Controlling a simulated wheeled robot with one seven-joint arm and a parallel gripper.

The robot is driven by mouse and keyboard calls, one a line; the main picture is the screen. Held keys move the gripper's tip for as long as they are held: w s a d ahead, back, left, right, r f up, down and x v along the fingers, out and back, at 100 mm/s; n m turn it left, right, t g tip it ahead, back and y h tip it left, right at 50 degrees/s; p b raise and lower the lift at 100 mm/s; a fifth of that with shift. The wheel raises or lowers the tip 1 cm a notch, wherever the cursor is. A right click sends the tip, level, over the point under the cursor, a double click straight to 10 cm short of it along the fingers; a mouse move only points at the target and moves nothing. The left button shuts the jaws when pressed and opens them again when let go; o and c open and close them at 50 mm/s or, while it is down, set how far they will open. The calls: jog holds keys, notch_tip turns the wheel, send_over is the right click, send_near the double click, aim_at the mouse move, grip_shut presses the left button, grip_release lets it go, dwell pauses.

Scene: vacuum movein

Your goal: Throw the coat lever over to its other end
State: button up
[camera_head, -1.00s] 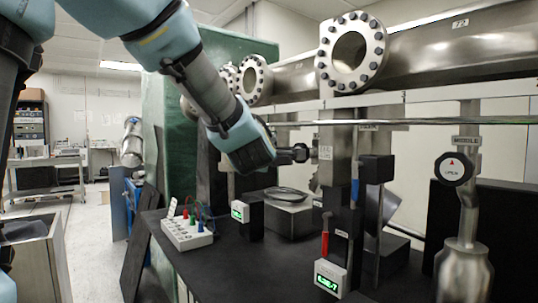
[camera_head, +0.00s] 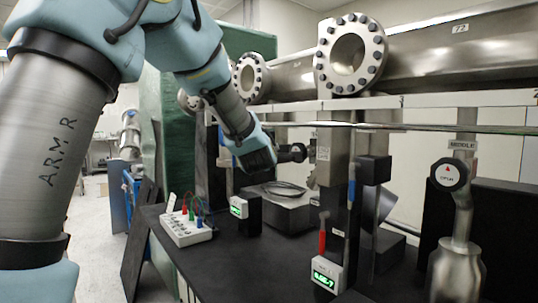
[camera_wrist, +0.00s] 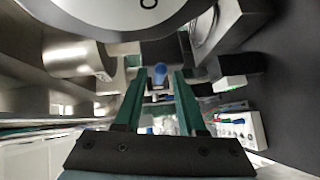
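No lever with a readable "coat" label shows, so I cannot tell which part is the coat lever. A dark knobbed fitting (camera_head: 291,153) sticks out leftward from the steel upright block in the head view. My gripper is just left of it there, its fingers hard to make out. In the wrist view my gripper (camera_wrist: 157,75) has two green fingers apart, with a blue-tipped part (camera_wrist: 160,72) showing between their tips. I cannot tell whether it lies between the fingers or beyond them. A red handle (camera_head: 322,240) stands upright behind a small green-lit display (camera_head: 327,275).
A white box with coloured plugs (camera_head: 186,228) and another green-lit display (camera_head: 239,207) stand on the black bench (camera_head: 235,270). A steel pipe with flanges (camera_head: 350,55) runs above. The front of the bench is clear.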

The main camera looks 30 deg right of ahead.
grip_shut()
dwell(1.1)
